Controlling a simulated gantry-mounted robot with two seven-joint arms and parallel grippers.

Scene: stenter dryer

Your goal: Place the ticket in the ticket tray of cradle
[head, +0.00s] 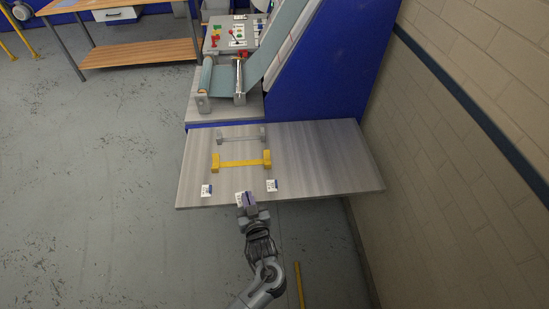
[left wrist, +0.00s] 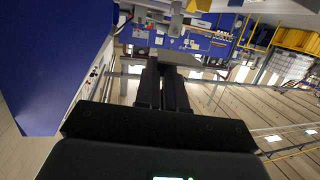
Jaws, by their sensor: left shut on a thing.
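My left gripper (head: 249,198) is at the near edge of the grey table and is shut on a small white ticket (head: 240,198) with dark marks, which shows just left of the fingers. A yellow cradle (head: 241,163) with two end blocks and a bar stands farther back on the table, apart from the gripper. A grey cradle (head: 241,137) stands behind it. I cannot make out a ticket tray on either. In the left wrist view the dark fingers (left wrist: 163,84) are close together; a grey flat piece shows beyond their tips, and I cannot tell what it is. My right gripper is not in view.
White tags with blue parts lie on the table at left (head: 206,190) and right (head: 272,185) of the gripper. The table's right side (head: 330,165) is clear. A blue machine (head: 345,70) with a fabric roll stands behind, and a block wall (head: 470,160) rises at right.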

